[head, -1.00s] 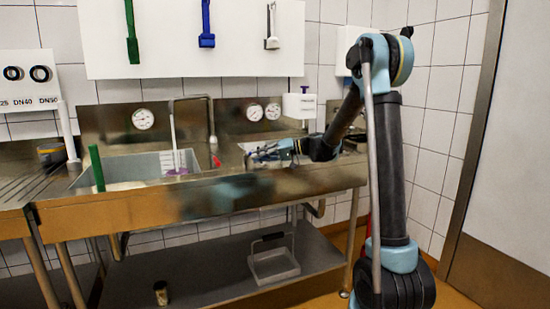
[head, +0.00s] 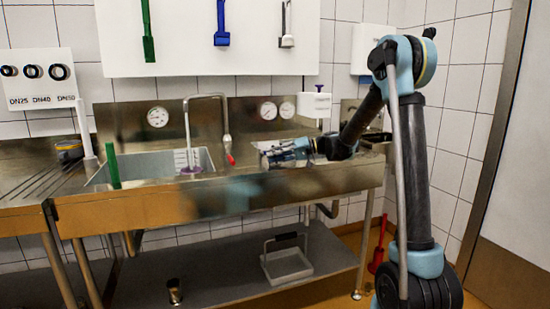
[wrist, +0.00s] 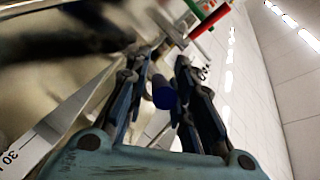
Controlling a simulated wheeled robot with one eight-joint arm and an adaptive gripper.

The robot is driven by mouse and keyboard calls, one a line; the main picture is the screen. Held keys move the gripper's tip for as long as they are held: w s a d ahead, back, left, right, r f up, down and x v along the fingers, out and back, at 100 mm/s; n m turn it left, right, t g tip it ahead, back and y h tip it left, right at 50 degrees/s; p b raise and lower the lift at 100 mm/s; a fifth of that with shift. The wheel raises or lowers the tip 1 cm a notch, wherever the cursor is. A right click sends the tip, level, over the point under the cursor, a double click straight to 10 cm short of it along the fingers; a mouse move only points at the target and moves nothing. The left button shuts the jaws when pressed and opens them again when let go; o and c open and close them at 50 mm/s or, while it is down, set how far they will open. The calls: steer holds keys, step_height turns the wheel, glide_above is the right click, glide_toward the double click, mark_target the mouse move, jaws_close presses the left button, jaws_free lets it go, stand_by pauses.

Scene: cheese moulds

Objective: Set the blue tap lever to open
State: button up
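In the wrist view, a dark blue rounded piece (wrist: 164,92), which looks like the end of the blue tap lever, sits between the spread fingers of my gripper (wrist: 160,78). I cannot tell whether either finger touches it. In the head view, my gripper (head: 268,156) is over the right part of the steel sink unit, and no blue lever can be made out there. A red lever (head: 230,159) hangs at the tap (head: 226,140), left of my gripper. A red bar (wrist: 209,21) also shows beyond the fingers in the wrist view.
The sink basin (head: 150,166) is left of my gripper, with a green upright piece (head: 113,167) at its front. Dials (head: 268,110) and a small white box (head: 314,105) are behind. A white wall board (head: 260,60) holds hanging tools. A grey crate (head: 288,262) stands on the lower shelf.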

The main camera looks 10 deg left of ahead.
steer(key=shift+d, duration=0.1)
steer(key=v, duration=1.1)
steer(key=shift+w+d+r, duration=0.1)
steer(key=shift+w+d, duration=0.05)
steer(key=shift+d, duration=0.25)
steer(key=shift+c, duration=0.6)
